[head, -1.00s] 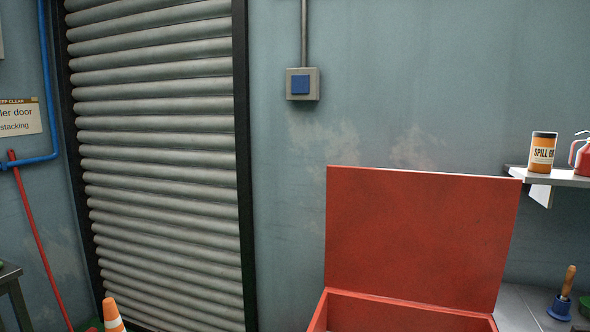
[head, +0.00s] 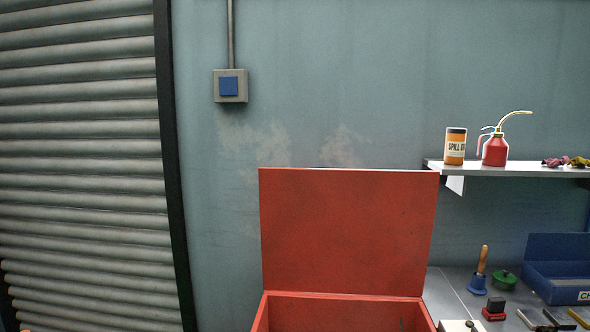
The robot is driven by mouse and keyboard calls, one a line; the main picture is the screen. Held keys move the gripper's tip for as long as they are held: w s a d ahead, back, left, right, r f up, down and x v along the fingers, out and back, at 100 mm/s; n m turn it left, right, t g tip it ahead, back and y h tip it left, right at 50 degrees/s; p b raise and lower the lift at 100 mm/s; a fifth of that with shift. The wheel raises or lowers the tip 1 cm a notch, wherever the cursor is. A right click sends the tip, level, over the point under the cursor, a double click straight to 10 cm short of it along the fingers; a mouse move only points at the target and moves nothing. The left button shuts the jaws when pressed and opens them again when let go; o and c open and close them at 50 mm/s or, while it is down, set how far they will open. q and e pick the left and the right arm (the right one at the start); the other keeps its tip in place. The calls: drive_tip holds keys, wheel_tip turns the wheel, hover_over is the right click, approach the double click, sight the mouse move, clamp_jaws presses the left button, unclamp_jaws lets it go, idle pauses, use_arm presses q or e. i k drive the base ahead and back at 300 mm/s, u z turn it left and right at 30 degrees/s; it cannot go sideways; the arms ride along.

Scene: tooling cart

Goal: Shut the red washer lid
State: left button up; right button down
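The red washer lid (head: 345,230) stands open and upright at the back of the red washer (head: 340,309), in the lower middle of the head view. Only the top of the washer's box shows; its front and lower part are cut off by the bottom edge. A thin dark thing shows inside the box near its right side, too small to make out. Neither of my grippers is in view.
A grey bench (head: 450,300) stands right of the washer, with a bell (head: 478,283), a green lidded item (head: 504,280) and a blue bin (head: 560,270). Above it a shelf (head: 500,172) holds an orange can (head: 455,147) and a red oil can (head: 495,150). A roller door (head: 85,170) is at left.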

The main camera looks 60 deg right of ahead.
sight(365, 231)
drive_tip(key=u, duration=0.1)
drive_tip(key=i, duration=2.8)
drive_tip(key=z, duration=3.25)
drive_tip(key=i, duration=1)
drive_tip(key=u, duration=0.4)
